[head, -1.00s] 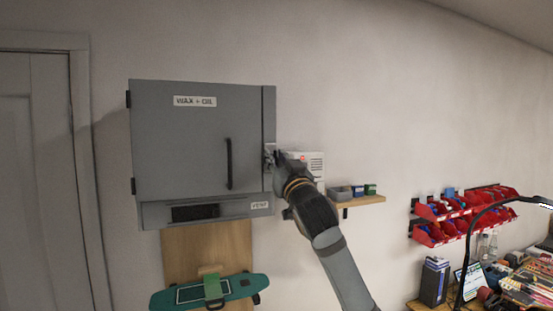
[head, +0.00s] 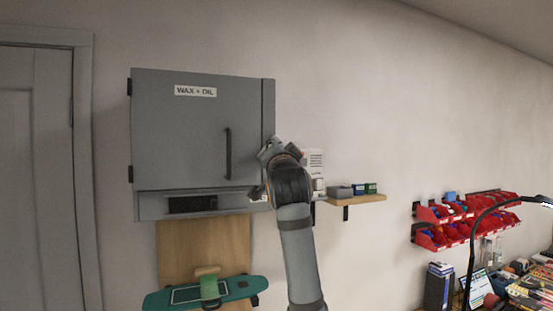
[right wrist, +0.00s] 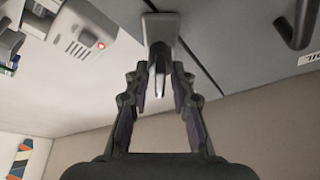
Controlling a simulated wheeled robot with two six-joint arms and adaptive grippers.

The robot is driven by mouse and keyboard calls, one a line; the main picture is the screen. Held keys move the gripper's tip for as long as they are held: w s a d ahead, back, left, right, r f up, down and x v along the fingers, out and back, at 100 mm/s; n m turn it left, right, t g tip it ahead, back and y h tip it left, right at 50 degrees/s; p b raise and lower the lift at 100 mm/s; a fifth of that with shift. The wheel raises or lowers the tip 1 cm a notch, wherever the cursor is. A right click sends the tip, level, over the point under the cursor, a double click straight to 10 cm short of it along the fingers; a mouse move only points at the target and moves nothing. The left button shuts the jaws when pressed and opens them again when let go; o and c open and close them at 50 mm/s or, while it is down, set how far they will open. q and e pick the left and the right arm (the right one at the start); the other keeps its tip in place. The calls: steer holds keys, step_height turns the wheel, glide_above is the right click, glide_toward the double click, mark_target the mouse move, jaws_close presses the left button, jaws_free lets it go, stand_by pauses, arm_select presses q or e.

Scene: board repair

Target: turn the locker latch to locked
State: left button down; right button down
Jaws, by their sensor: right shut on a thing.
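The grey wall locker (head: 180,130) has its door shut, with a "WAX + OIL" label (head: 195,91) and a dark bar handle (head: 228,153). My right gripper (head: 266,152) is at the locker's right edge and hides the latch in the head view. In the right wrist view the metal latch (right wrist: 160,32) sticks out from the locker face (right wrist: 225,40) between the fingers of my right gripper (right wrist: 160,88), which is shut on it. I cannot tell from these frames whether the latch stands at locked. My left gripper is not in view.
A small shelf (head: 365,199) with boxes and a white device (head: 314,165) is just right of my right gripper. A teal skateboard (head: 240,290) hangs below the locker. Red bins (head: 465,208) and a cluttered bench are at far right. The wall between is bare.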

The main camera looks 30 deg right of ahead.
steer(key=m+g+b, duration=0.1)
steer(key=m, duration=0.1)
steer(key=m+g+h, duration=0.1)
steer(key=m, duration=0.2)
steer(key=shift+m+b, duration=0.3)
steer(key=shift+b, duration=0.05)
steer(key=m+g, duration=0.2)
steer(key=m, duration=0.3)
steer(key=shift+d+f, duration=0.1)
steer(key=shift+m, duration=0.4)
steer(key=c, duration=1.4)
jaws_free()
steer(key=shift+c, duration=0.2)
steer(key=shift+s, duration=0.1)
steer(key=v, duration=1.1)
steer(key=shift+s+a, duration=0.2)
steer(key=shift+s, duration=0.1)
